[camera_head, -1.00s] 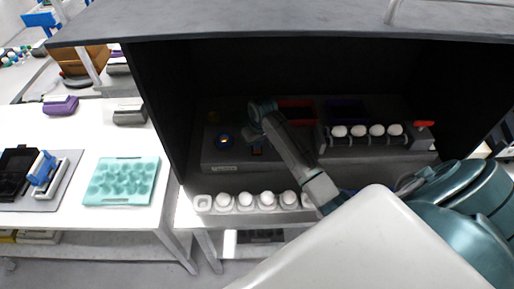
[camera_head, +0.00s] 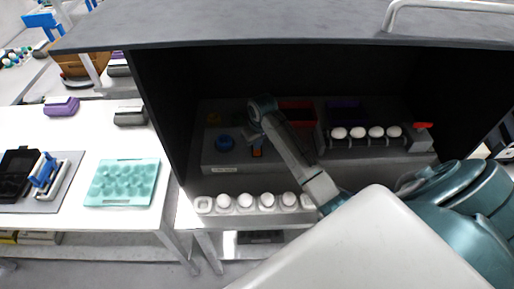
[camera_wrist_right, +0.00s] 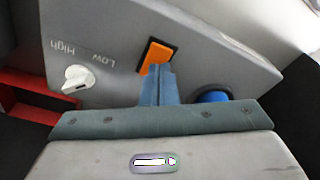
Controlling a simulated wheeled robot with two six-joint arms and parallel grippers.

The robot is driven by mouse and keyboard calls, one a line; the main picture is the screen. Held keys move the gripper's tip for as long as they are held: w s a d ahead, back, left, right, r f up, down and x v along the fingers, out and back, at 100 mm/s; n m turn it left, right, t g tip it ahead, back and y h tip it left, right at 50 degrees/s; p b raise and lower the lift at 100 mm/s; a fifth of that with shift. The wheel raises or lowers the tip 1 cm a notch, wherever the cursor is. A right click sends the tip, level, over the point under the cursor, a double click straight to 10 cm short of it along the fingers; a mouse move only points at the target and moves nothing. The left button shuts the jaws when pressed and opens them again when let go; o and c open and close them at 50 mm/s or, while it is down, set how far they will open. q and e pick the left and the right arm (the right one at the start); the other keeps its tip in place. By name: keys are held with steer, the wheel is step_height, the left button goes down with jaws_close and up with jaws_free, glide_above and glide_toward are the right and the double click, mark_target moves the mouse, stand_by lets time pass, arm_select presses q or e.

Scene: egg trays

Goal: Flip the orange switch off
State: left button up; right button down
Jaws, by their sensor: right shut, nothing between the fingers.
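The orange switch (camera_wrist_right: 156,55) sits in a dark frame on the grey panel, in the right wrist view. It also shows small in the head view (camera_head: 257,152). My right gripper (camera_wrist_right: 159,70) is shut and empty, its fingertips overlapping the switch's lower edge in the right wrist view. I cannot tell whether they press on it. In the head view my right arm reaches into the dark cabinet, with the gripper (camera_head: 255,139) just above the switch. My left gripper is not in view.
The panel also carries a white knob (camera_wrist_right: 78,79) marked Low and High and a blue button (camera_wrist_right: 212,96). Eggs (camera_head: 357,132) sit in a row at the cabinet's right, and more (camera_head: 245,201) line the front. A teal tray (camera_head: 122,203) lies on the left table.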

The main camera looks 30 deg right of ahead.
mark_target(257, 153)
steer(key=shift+r, duration=2.45)
